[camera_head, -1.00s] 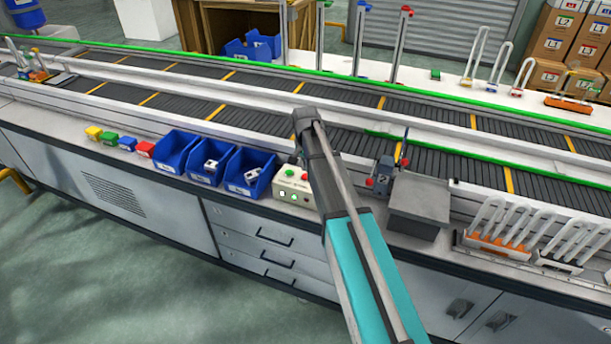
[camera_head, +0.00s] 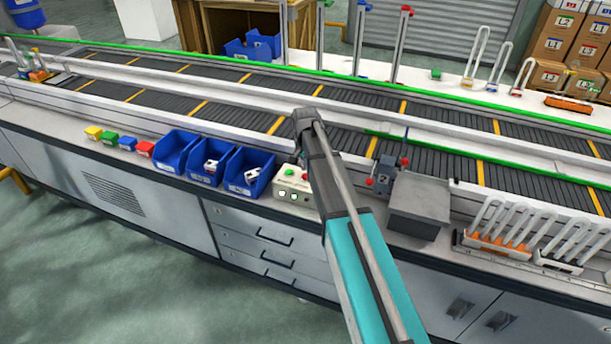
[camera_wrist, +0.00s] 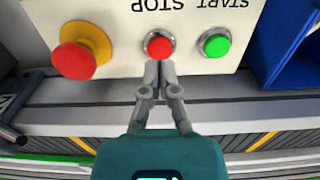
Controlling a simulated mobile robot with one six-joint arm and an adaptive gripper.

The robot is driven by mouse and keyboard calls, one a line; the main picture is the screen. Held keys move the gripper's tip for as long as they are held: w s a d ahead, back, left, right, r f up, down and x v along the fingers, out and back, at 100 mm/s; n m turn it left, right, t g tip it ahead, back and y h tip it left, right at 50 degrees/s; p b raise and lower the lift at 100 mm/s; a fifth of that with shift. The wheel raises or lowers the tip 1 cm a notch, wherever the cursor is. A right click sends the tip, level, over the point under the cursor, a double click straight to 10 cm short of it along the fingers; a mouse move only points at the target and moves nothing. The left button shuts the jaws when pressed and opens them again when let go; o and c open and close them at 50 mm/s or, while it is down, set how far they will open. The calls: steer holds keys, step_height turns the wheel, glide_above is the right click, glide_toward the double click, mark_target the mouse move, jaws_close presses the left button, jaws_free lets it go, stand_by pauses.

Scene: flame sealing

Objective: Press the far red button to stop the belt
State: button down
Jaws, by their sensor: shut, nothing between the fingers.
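In the wrist view the pale control box (camera_wrist: 115,25) appears upside down. Its red STOP button (camera_wrist: 158,47) is in the middle and a green START button (camera_wrist: 214,43) is to the right. A larger red mushroom button (camera_wrist: 74,60) on a yellow collar is to the left. My gripper (camera_wrist: 158,66) is shut and empty. Its fingertips are at the lower edge of the red STOP button in the picture; I cannot tell whether they touch it. In the head view my arm covers part of the control box (camera_head: 290,196) and hides the fingertips.
Blue bins (camera_head: 246,174) stand just left of the box. A grey block (camera_head: 418,207) and a small device (camera_head: 385,172) stand to the right. The conveyor belt (camera_head: 235,119) with yellow stripes runs behind, and a white rack (camera_head: 490,245) is at far right.

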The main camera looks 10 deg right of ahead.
mark_target(306, 175)
steer(key=shift+f+b, duration=1.35)
steer(key=shift+f, duration=0.05)
stand_by(1.2)
steer(key=shift+r, duration=0.15)
step_height(306, 175, up, 8)
steer(key=p, duration=0.8)
steer(key=shift+s, duration=0.1)
stand_by(0.7)
steer(key=s+n, duration=0.6)
steer(key=s, duration=1.9)
steer(key=shift+s+a+n, duration=0.2)
steer(key=shift+n, duration=0.1)
stand_by(0.5)
